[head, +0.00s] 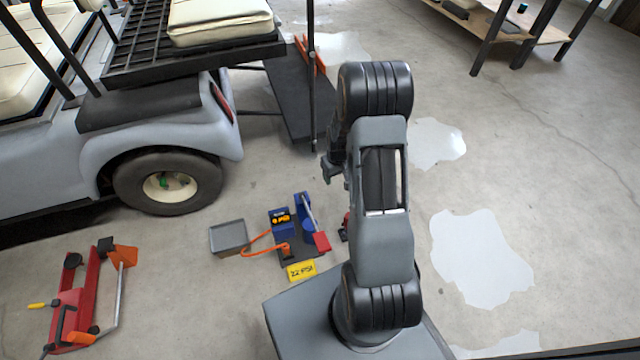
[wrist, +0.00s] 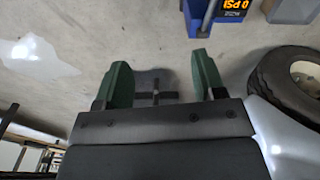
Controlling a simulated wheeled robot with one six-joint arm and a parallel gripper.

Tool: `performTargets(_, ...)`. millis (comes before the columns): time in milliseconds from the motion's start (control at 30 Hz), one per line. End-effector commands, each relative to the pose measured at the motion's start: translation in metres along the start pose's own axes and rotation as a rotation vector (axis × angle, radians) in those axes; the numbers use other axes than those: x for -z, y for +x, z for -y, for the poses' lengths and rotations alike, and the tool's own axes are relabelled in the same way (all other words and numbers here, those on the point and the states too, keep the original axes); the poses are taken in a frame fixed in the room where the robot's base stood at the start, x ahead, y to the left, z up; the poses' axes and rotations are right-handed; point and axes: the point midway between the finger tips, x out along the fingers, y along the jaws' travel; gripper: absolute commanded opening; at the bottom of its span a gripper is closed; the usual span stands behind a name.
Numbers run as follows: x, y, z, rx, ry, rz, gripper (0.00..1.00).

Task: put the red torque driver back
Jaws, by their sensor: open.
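My gripper (wrist: 161,72) is open, with two dark green fingers apart in the wrist view. A flat grey shape with black bars (wrist: 155,88) shows between and beyond them; I cannot tell what it is. In the head view my gripper (head: 331,168) is a small dark shape left of my arm, above the floor. I cannot clearly make out the red torque driver. A small red and black thing (head: 345,228) shows at the left edge of my arm, partly hidden by it; I cannot tell if it is the driver.
A blue pump (head: 279,222) reading 0 PSI stands beside an empty-looking grey tray (head: 229,236) and a yellow 22 PSI sign (head: 301,270). A red jack (head: 80,300) lies at the left. The cart's wheel (head: 168,183) is behind. Floor at right is clear, with pale patches.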

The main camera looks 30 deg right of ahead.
Motion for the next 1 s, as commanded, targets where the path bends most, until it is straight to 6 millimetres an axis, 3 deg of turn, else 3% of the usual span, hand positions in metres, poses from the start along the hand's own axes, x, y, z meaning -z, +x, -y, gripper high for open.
performTargets(33,0.002,-0.038,0.016,-0.006,-0.007,-0.025,0.64)
performTargets(200,-0.022,-0.132,0.066,-0.005,-0.007,-0.072,0.64)
performTargets(400,-0.073,-0.204,0.111,0.005,-0.003,-0.123,0.64)
performTargets(500,-0.098,-0.224,0.126,0.011,-0.003,-0.141,0.64)
performTargets(700,-0.131,-0.242,0.141,0.022,0.001,-0.163,0.64)
performTargets(1000,-0.143,-0.247,0.145,0.026,0.004,-0.168,0.64)
